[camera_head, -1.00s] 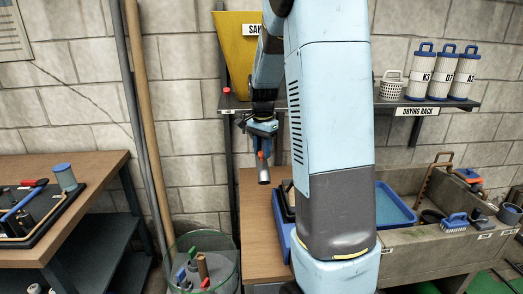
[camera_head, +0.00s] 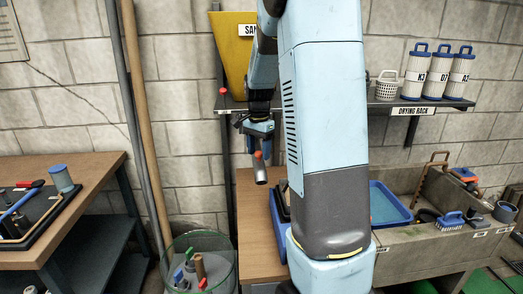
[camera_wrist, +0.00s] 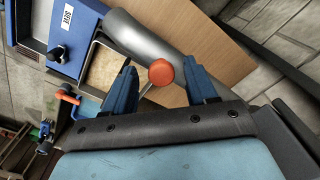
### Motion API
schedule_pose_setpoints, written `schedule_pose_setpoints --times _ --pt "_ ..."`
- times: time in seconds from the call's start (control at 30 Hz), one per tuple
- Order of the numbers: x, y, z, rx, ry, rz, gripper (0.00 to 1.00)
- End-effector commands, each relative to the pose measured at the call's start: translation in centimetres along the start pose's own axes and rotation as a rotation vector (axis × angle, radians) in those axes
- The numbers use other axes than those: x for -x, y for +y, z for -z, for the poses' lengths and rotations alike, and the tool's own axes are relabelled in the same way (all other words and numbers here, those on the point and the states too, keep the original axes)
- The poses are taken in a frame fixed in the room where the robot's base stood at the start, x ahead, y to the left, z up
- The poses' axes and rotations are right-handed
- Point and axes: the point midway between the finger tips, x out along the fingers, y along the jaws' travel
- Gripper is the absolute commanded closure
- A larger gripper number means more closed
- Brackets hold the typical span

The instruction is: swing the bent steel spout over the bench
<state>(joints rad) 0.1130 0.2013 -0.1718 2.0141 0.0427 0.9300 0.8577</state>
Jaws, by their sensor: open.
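The bent steel spout is a grey metal pipe (camera_wrist: 150,40) with a round orange knob (camera_wrist: 160,72) on a thin stem. In the wrist view the pipe crosses above my fingertips. The knob lies between the two blue fingers of my gripper (camera_wrist: 163,85), with gaps on both sides. In the head view my gripper (camera_head: 258,132) hangs just above the spout's end (camera_head: 261,174), and the fingers are too small to judge there. My gripper is open. The wooden bench (camera_head: 254,240) lies below and also shows in the wrist view (camera_wrist: 195,22).
A blue box (camera_wrist: 62,45) lies near the spout. A yellow hopper (camera_head: 232,60) and a drying rack shelf (camera_head: 385,106) with canisters are on the wall. A stone sink (camera_head: 420,250) is at right, a clear bin (camera_head: 225,268) at front left, and another bench (camera_head: 100,168) at left.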

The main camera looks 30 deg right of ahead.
Motion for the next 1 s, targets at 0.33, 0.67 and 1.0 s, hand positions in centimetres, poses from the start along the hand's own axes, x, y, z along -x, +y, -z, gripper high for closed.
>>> schedule_pose_setpoints --times 0.33,0.67,1.0 --pt "4.3 0.0 0.0 0.001 0.002 0.003 0.43" --pt "10.6 0.2 0.0 -0.001 0.002 0.003 0.43" --pt "13.6 0.2 -0.1 -0.001 0.000 0.000 0.43"
